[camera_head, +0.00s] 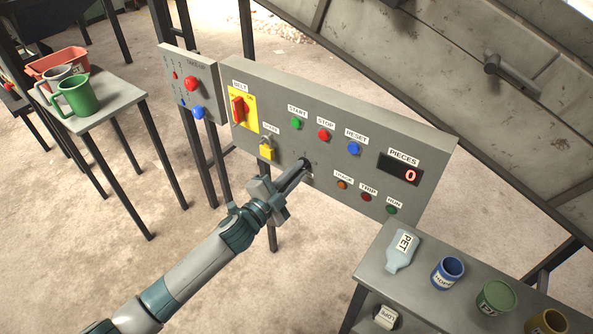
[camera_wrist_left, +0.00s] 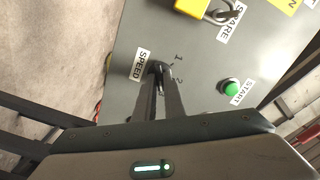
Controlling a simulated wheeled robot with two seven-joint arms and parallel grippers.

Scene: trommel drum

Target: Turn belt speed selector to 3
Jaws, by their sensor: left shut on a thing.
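The grey control panel (camera_head: 240,75) stands ahead of me. The belt speed selector (camera_head: 304,162) is a small dark knob low on the panel, left of the lamp row, mostly hidden by my fingers. My left gripper (camera_head: 301,168) is shut on it. In the left wrist view the selector (camera_wrist_left: 159,68) sits between the fingertips beside a SPEED label (camera_wrist_left: 141,64). My right gripper is not in view.
Near the selector are a yellow padlock (camera_head: 267,152), the red switch on a yellow plate (camera_head: 239,108) and the green START button (camera_head: 296,124). A side table (camera_head: 122,97) holds jugs.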

